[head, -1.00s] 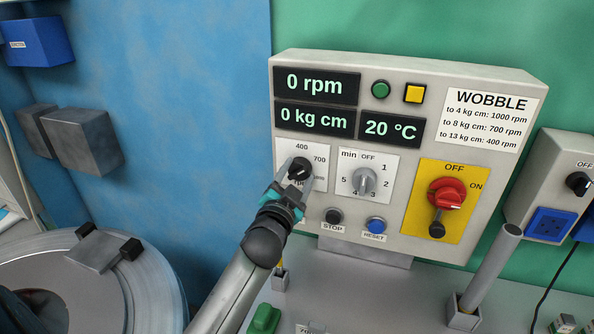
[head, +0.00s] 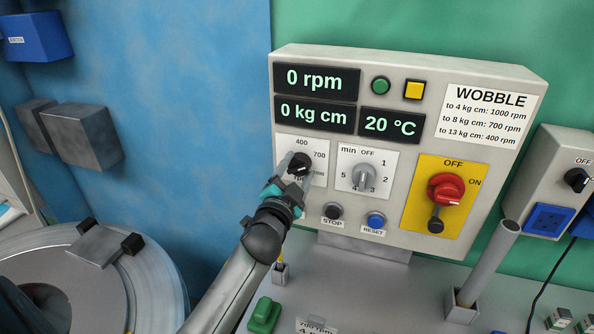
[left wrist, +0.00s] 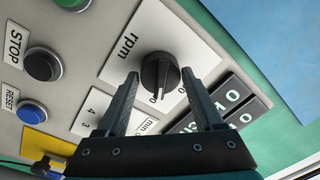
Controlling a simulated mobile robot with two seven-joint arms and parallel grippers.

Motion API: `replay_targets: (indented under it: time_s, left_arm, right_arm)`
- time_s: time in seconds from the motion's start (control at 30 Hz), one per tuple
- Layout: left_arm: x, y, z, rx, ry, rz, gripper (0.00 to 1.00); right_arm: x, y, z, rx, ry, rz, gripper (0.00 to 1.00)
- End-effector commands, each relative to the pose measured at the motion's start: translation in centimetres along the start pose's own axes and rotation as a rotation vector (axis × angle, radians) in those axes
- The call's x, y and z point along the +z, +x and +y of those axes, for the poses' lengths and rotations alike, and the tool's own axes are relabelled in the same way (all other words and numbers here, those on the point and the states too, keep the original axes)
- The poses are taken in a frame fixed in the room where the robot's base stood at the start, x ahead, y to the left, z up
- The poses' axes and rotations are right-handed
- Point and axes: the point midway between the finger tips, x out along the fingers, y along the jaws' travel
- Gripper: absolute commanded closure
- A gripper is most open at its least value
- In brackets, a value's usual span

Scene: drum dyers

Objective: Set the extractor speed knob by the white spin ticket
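The black speed knob (head: 299,164) sits on a white plate marked 400, 700 and 1000 rpm on the grey control box. In the left wrist view the knob (left wrist: 160,72) shows a white pointer line; I cannot tell surely which mark it faces. My left gripper (head: 292,180) is at the knob. In the left wrist view its fingers (left wrist: 161,82) are apart, one on each side of the knob, with gaps to it. My right gripper is out of view.
Displays (head: 316,80) read 0 rpm, 0 kg cm and 20 °C. A timer knob (head: 364,179), STOP button (head: 333,211), blue RESET button (head: 375,221) and red switch (head: 446,190) are close by. A grey tube (head: 490,265) stands at right; the drum (head: 150,285) is at left.

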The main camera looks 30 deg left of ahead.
Motion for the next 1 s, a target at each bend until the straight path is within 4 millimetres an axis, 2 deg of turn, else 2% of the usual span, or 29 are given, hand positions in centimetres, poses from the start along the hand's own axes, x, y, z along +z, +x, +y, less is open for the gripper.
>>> replay_targets:
  time_s: [0.03, 0.2, 0.57, 0.77, 1.0]
  left_arm:
    - [0.0, 0.0, 0.0, 0.0, 0.0, 0.0, 0.25]
    - [0.0, 0.0, 0.0, 0.0, -0.001, 0.0, 0.08]
    - [0.1, -0.7, 0.1, 0.001, -0.001, -0.001, 0.08]
    - [0.1, -3.5, 0.1, 0.001, -0.002, -0.001, 0.08]
    - [0.1, -7.7, 0.1, 0.002, -0.002, -0.002, 0.08]
  right_arm:
    - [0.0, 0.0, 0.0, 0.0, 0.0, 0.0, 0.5]
    - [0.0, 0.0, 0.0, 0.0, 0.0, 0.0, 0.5]
    - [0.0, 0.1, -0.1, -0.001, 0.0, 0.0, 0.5]
    - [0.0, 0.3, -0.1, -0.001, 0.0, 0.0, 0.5]
    - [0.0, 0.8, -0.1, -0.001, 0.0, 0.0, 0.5]
